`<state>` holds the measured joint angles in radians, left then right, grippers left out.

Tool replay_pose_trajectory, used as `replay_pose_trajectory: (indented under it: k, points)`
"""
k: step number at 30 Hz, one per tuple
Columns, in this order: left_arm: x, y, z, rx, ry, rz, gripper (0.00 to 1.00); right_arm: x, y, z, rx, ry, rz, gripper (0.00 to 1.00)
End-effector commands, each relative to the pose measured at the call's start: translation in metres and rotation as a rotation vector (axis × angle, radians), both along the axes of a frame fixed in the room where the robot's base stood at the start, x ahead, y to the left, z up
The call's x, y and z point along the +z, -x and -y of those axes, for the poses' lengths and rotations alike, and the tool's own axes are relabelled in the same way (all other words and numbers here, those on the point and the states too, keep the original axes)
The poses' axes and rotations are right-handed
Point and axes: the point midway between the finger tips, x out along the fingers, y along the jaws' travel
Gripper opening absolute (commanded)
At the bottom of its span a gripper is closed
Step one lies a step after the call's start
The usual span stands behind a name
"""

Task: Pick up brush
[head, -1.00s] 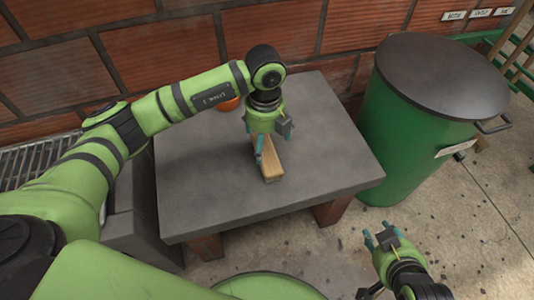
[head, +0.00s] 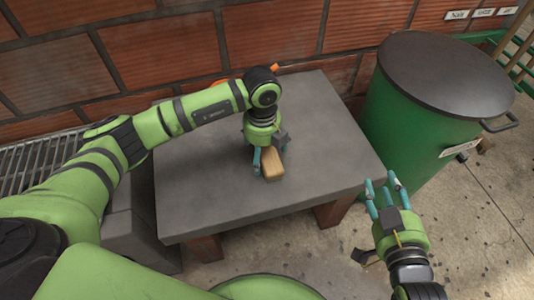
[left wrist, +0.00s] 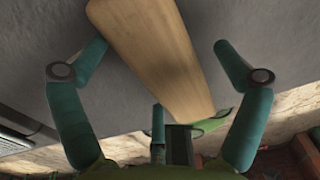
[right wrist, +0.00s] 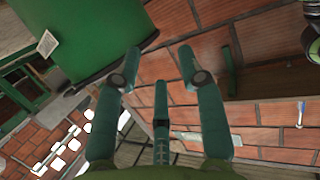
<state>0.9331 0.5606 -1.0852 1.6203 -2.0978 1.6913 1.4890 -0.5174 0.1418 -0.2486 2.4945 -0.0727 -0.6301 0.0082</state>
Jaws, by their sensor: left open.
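The brush shows as a light wooden block (head: 273,168) lying on the grey table, partly hidden by my left gripper (head: 270,155). In the left wrist view its long wooden body (left wrist: 155,50) runs between the fingers; I cannot see any bristles. My left gripper is open, with its teal fingers (left wrist: 160,50) apart on either side of the wood, and I see no clear contact. My right gripper (head: 384,188) is in front of the table's right corner, in front of the green barrel. It is open and empty, its fingers (right wrist: 160,56) apart.
The grey table (head: 205,200) has clear top around the brush. An orange item (head: 274,68) shows partly behind my left arm. A green barrel with a dark lid (head: 445,75) stands right of the table. A brick wall (head: 160,50) closes off the back.

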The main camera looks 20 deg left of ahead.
Motion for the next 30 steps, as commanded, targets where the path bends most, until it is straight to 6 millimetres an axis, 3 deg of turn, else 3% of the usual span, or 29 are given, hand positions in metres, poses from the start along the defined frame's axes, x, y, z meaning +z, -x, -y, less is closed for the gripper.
replay_pose_trajectory:
  k: [1,6,22,30]
  points:
    - [0.000,0.000,0.000,0.000,0.000,0.000,0.97,0.000,0.000,0.000,0.000,0.000,-0.001,0.40]
    - [0.000,0.000,0.000,0.000,0.001,-0.001,0.33,0.000,0.000,0.000,0.000,0.001,-0.002,0.40]
    - [0.004,0.001,0.000,-0.001,0.000,-0.001,0.33,-0.004,0.001,0.001,-0.003,0.006,-0.027,0.40]
    - [0.033,-0.001,0.000,0.000,0.001,0.003,0.33,-0.047,0.021,0.020,-0.042,0.062,-0.272,0.40]
